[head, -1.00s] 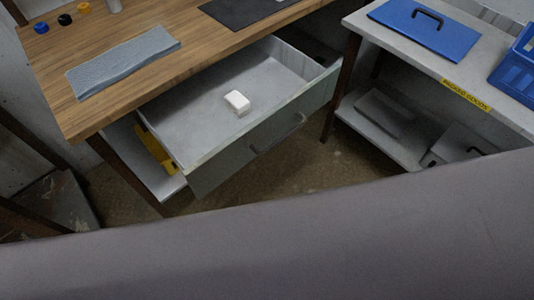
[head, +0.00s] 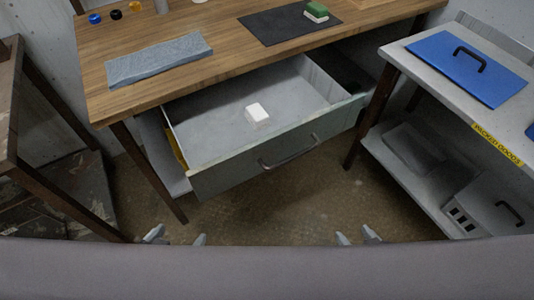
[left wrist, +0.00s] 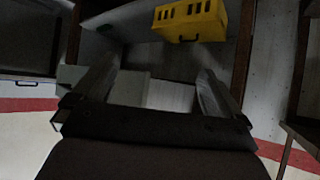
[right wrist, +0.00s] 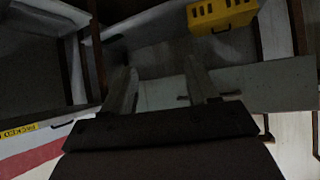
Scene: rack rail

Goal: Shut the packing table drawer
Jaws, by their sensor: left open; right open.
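The packing table drawer (head: 225,168) stands pulled out under the wooden table top (head: 150,60), its grey-green front facing me. A dark bar handle (head: 290,152) is on the front. A white block (head: 257,114) lies inside on the drawer floor. My left gripper (head: 177,237) is open and empty, low in front of the drawer and left of the handle. My right gripper (head: 357,237) is open and empty, low and to the right of the handle. Both are apart from the drawer. The wrist views are dark; handle contact is not seen there.
A grey-blue cloth (head: 160,58), a black mat (head: 285,26) and a green-and-white block (head: 316,12) lie on the table top. A side bench (head: 440,75) with a blue lid (head: 465,68) stands right. A yellow crate (left wrist: 190,20) shows in the left wrist view. Floor before the drawer is clear.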

